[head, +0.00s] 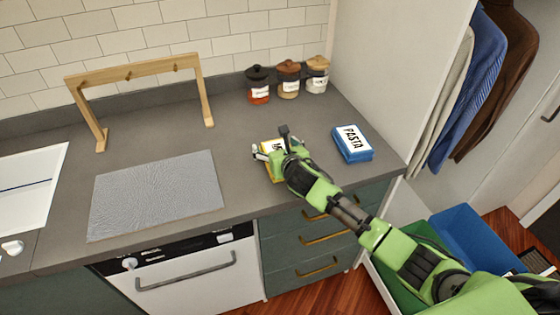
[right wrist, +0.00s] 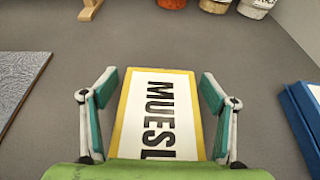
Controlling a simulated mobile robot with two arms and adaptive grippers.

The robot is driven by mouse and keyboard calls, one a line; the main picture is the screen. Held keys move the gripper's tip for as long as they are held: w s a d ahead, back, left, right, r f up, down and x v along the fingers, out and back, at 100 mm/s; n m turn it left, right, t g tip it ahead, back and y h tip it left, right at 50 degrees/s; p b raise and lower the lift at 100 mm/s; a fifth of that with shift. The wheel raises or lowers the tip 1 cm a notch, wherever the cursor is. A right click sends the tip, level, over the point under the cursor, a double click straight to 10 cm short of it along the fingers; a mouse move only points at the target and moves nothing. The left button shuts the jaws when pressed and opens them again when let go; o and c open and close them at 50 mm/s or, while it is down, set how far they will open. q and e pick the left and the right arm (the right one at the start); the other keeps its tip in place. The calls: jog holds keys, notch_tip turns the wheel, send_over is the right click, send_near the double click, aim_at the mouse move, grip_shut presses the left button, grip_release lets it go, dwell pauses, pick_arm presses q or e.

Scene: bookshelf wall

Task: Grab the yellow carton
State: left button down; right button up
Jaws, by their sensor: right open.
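The yellow carton (right wrist: 158,112) lies flat on the grey counter, with a white label reading "MUESL" in the right wrist view. In the head view the yellow carton (head: 270,146) is mostly hidden behind my right gripper (head: 268,152). In the right wrist view my right gripper (right wrist: 158,92) is open, with one finger on each side of the carton. A gap of counter shows between each fingertip and the carton. The carton's near end is hidden by my green gripper body. My left gripper is not in view.
A blue pasta box (head: 352,143) lies to the right of the carton. Several lidded jars (head: 288,79) stand at the back wall. A wooden rack (head: 135,72) and a grey mat (head: 157,193) are to the left. Counter between mat and carton is clear.

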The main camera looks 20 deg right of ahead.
jog(key=c, duration=1.2)
